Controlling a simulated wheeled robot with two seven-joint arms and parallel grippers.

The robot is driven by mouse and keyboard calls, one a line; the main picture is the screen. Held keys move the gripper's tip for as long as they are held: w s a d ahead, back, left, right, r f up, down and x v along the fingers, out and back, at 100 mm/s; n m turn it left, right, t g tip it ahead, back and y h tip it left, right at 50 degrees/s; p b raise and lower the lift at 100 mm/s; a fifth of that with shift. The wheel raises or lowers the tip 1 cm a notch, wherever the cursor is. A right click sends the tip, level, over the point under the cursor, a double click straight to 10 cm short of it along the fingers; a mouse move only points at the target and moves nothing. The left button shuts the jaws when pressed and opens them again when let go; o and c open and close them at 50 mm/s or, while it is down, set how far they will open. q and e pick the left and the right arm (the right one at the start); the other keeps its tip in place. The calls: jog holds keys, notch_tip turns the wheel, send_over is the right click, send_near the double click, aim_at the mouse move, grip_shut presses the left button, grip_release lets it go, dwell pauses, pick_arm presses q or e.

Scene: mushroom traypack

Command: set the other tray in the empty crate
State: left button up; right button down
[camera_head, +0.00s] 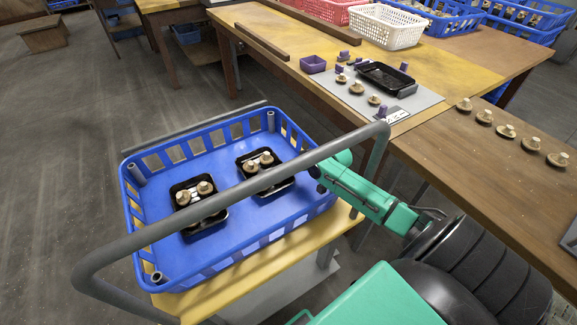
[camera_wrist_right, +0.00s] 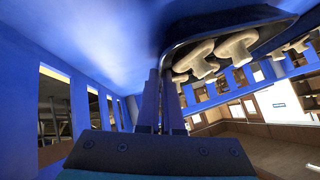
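The blue crate (camera_head: 262,232) stands on a small yellow-topped table beside me. It holds two black trays with pale mushrooms: a left tray (camera_head: 207,222) and a right tray (camera_head: 275,188), lying side by side on its floor with a gap between them. My right gripper (camera_head: 314,172) reaches over the crate's near right wall to the right tray. In the right wrist view its fingers (camera_wrist_right: 160,100) are close together at the dark rim of the right tray (camera_wrist_right: 205,33) and appear shut on it. Its fingertips are partly hidden in the head view. My left gripper is out of view.
A grey bar (camera_head: 240,180) crosses above the crate. On the yellow worktable are another black tray (camera_head: 384,78) on a grey mat, purple blocks, a purple box (camera_head: 313,64) and loose mushrooms. Several mushrooms line the brown table. A white crate (camera_head: 388,27) stands at the back.

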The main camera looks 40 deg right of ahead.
jog(key=shift+s+a+f, duration=0.15)
jog(key=shift+s+f, duration=0.2)
jog(key=shift+f, duration=0.4)
jog(key=c, duration=1)
grip_release()
jog(key=shift+w+r, duration=0.1)
jog(key=shift+r, duration=0.05)
